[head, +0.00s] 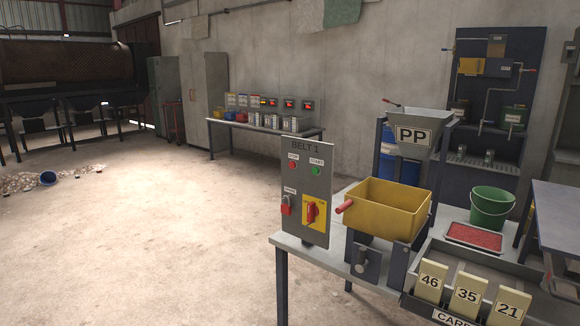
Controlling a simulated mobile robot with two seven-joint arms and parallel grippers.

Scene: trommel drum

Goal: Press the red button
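In the head view a grey control panel (309,226) labelled BELT 1 stands upright on the front left end of a table. A small round red button (292,165) sits at the panel's upper left under a STOP label. A green button (316,171) is to its right under a START label. Lower down are a red-handled switch (286,206) at the left and a red rotary knob (311,211) on a yellow plate. Nothing covers the red button. Neither of my grippers is in view.
A yellow tipping bin (387,208) with a red handle stands right of the panel. A hopper marked PP (415,133), a green bucket (491,207) and numbered yellow cards (467,296) are further right. Open concrete floor (150,235) lies left of the table.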

